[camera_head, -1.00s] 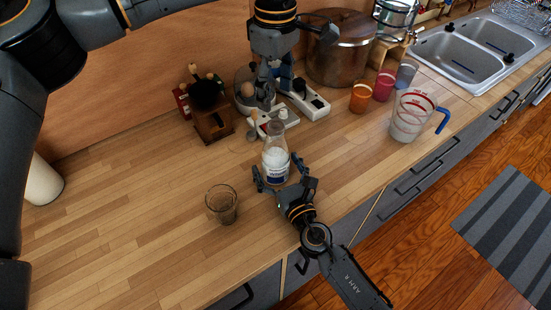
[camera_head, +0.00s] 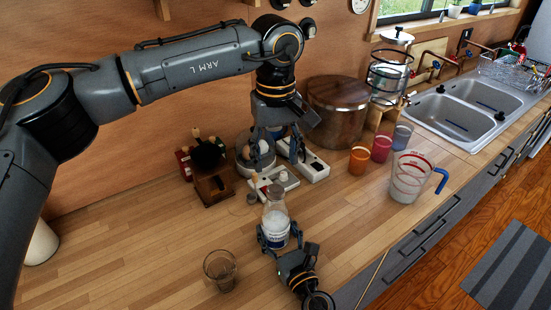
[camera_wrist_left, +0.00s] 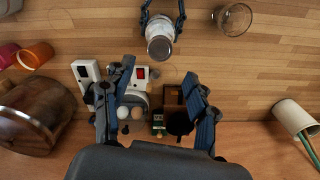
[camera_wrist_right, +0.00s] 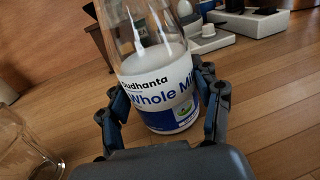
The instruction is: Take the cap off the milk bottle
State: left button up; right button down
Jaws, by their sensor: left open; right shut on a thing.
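The milk bottle (camera_head: 276,232) is clear glass with a white and blue label and milk inside, standing upright on the wooden counter. My right gripper (camera_head: 280,240) is shut around its lower body, and the right wrist view shows a finger on each side of the bottle (camera_wrist_right: 160,100). The top of the bottle (camera_wrist_left: 160,46) shows as a grey disc in the left wrist view; I cannot tell whether this is the cap. My left gripper (camera_head: 279,150) is open, pointing down over the counter behind the bottle. Its fingers are apart and empty in the left wrist view (camera_wrist_left: 158,75).
An empty glass (camera_head: 220,270) stands left of the bottle. Behind it are a coffee grinder (camera_head: 213,185) and white devices (camera_head: 313,168). To the right are coloured cups (camera_head: 359,160), a measuring jug (camera_head: 408,178) and a large pot (camera_head: 338,112).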

aim_at(276, 190)
pick_arm(q)
jog(key=m, duration=1)
jog(key=shift+f, duration=4)
